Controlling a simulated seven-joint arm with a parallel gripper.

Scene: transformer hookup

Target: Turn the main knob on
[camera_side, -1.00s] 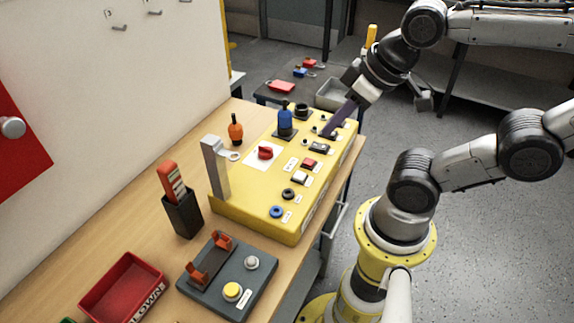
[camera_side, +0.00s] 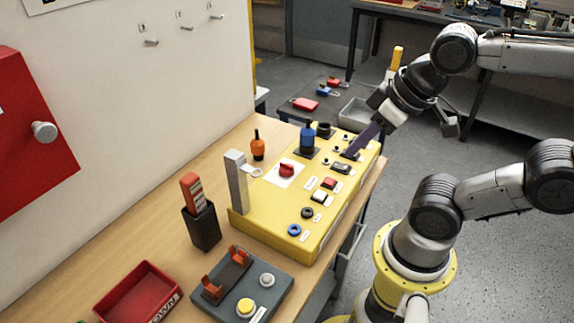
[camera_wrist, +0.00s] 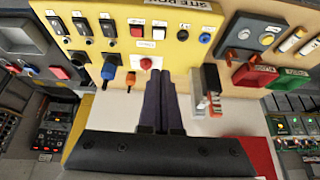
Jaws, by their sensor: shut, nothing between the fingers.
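The main knob looks to be the red rotary knob (camera_side: 286,170) on a white plate, on top of the yellow box (camera_side: 268,222). It also shows in the wrist view (camera_wrist: 146,63), just above the fingertips in the picture. Which way its handle points is too small to tell. My gripper (camera_side: 351,154) has its dark purple fingers together and empty. In the side view the tips are over the box's right part, by the black switches (camera_side: 341,167), to the right of the red knob. In the wrist view my gripper (camera_wrist: 160,76) points toward the box. Whether the tips touch anything is unclear.
A grey upright post (camera_side: 236,182) stands at the box's left. An orange screwdriver (camera_side: 257,148) is behind. A black holder (camera_side: 203,230) and red tray (camera_side: 140,292) are at front left.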

